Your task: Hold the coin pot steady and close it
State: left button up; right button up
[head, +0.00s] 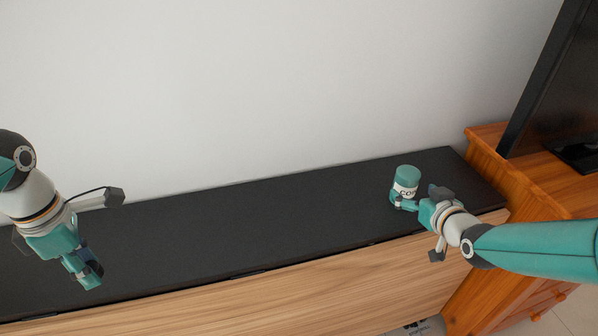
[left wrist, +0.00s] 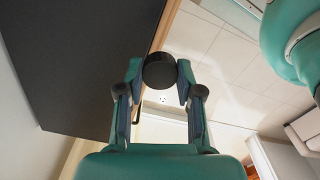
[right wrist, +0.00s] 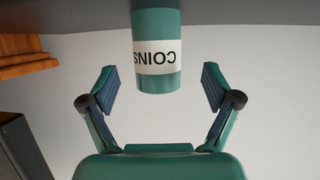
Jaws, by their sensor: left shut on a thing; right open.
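The coin pot (head: 406,178) is a teal cylinder with a white label, upright on the black cabinet top near its right end. In the right wrist view the pot (right wrist: 155,23) appears upside down, with COINS on its label. My right gripper (head: 404,204) is open in front of the pot; in the right wrist view its fingers (right wrist: 161,90) are spread to either side, clear of it. My left gripper (head: 88,276) is far to the left, shut on a dark round lid (left wrist: 159,71) that shows between its fingertips. The lid is held away from the pot, near the cabinet's front edge.
The long black cabinet top (head: 240,220) is bare between my grippers, with a white wall behind. A wooden stand (head: 490,150) with a dark screen (head: 550,85) adjoins at the right. Pale floor tiles (left wrist: 215,45) lie below the left gripper.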

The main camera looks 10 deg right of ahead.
aim_at(411, 189)
jog(key=shift+x, duration=2.65)
jog(key=shift+d, duration=0.2)
jog(key=shift+r, duration=0.1)
jog(key=c, duration=1.3)
